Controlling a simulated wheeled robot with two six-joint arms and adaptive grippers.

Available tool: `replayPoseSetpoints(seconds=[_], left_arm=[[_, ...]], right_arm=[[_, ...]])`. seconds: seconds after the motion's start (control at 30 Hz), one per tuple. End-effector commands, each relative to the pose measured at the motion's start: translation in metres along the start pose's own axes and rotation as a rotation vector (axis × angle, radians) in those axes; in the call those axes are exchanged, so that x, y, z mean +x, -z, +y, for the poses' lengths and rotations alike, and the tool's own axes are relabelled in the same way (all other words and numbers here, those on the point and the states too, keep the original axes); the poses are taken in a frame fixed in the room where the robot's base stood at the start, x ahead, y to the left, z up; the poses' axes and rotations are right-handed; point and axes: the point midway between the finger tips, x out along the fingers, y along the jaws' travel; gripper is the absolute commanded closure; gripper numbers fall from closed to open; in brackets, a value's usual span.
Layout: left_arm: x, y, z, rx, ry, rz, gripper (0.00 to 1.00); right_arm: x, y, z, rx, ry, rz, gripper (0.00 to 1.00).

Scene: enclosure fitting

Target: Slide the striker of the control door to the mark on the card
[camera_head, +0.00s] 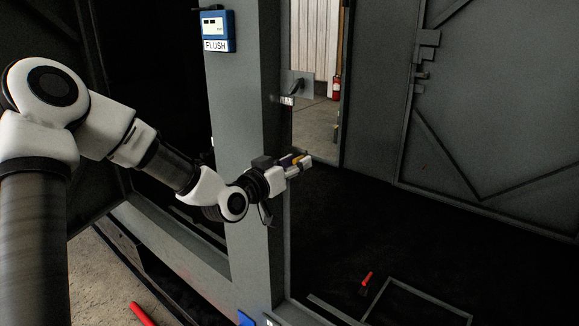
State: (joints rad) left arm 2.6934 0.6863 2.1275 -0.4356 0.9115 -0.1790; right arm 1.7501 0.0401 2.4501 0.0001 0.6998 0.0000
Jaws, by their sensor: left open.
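My left gripper (303,163) is at the inner edge of the grey post (238,150), pointing right into the opening. It is open, and I see nothing held in it. Above it, a small grey plate with a dark projecting part (297,84) sits on the post's inner edge; it looks like a striker. A small white label or card (287,100) is just below that part, and its mark is too small to read. The gripper is clearly apart from both, lower down. My right gripper is not in view.
A blue box with a FLUSH label (217,31) is on the post. A dark grey door (500,110) with latch hardware (427,50) stands at the right. A red-handled tool (366,279) lies on the dark floor. A red extinguisher (336,88) stands beyond.

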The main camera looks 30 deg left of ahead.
Motion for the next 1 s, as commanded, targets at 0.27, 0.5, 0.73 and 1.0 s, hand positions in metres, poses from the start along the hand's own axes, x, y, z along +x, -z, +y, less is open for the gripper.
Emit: replayPoseSetpoints(seconds=[0.27,0.5,0.73,1.0], left_arm=[[-0.05,0.001,0.0,-0.012,0.0,0.004,0.59],[-0.068,0.0,0.001,-0.005,-0.002,0.001,0.59],[-0.068,0.0,0.001,-0.002,-0.002,0.0,0.59],[-0.068,-0.001,0.001,-0.002,-0.001,-0.002,0.59]], right_arm=[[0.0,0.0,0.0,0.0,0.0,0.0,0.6],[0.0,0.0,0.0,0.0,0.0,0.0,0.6],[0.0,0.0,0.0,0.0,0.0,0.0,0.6],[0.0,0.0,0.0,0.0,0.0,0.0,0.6]])
